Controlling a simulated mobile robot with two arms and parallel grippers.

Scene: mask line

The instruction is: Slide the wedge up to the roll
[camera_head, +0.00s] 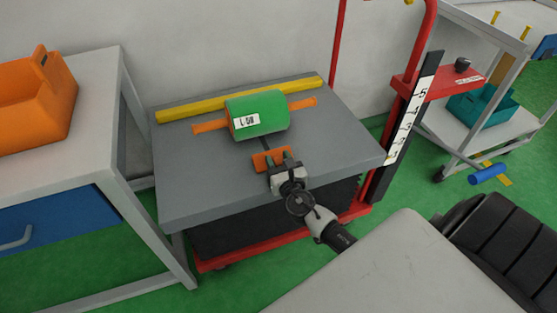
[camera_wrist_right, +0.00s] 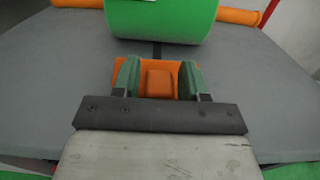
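The roll (camera_head: 258,113) is a green cylinder with a white label, lying on an orange bar across the grey tabletop. Its lower part shows at the top of the right wrist view (camera_wrist_right: 162,18). The wedge (camera_head: 261,161) is a low orange piece in front of the roll, with bare tabletop between them. In the right wrist view the wedge (camera_wrist_right: 160,65) has a raised orange block in its middle. My right gripper (camera_wrist_right: 160,80) is open, its green fingers on either side of that block with a narrow gap at each side. My left gripper is out of view.
A dark line (camera_head: 264,145) runs along the grey tabletop (camera_head: 190,180) between wedge and roll. A yellow bar (camera_head: 200,107) lies behind the roll. A red frame with a marked post (camera_head: 408,125) stands at right. A white bench with an orange bin (camera_head: 40,110) stands at left.

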